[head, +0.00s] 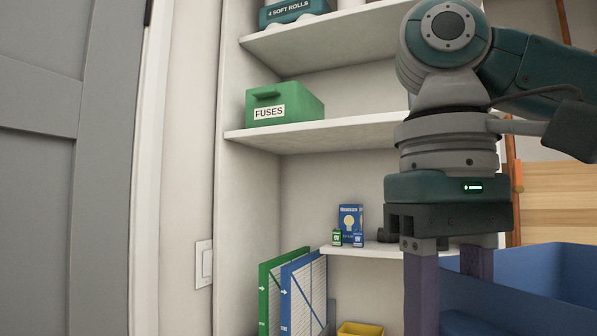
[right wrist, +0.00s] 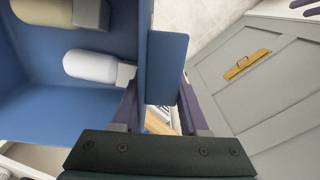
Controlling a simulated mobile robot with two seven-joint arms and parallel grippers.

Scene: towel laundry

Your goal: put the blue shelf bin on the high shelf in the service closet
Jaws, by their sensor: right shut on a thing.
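The blue shelf bin (head: 560,272) is at the lower right of the head view, partly behind my right gripper (head: 449,295). In the right wrist view, the bin (right wrist: 72,108) fills the left side and holds a white rounded item and a beige one. My right gripper (right wrist: 160,105) is shut on the bin's blue edge tab, between its fingers. The closet's top visible shelf (head: 300,52) and the shelf below it (head: 345,132) are behind and left of the gripper. My left gripper is not in view.
A green FUSES bin (head: 283,105) stands on the middle shelf, with bare shelf to its right. A SOFT ROLLS bin (head: 292,10) is above. A blue bulb box (head: 350,219), binders (head: 303,290) and a yellow bin (head: 360,328) are lower. A grey door (head: 45,170) is left.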

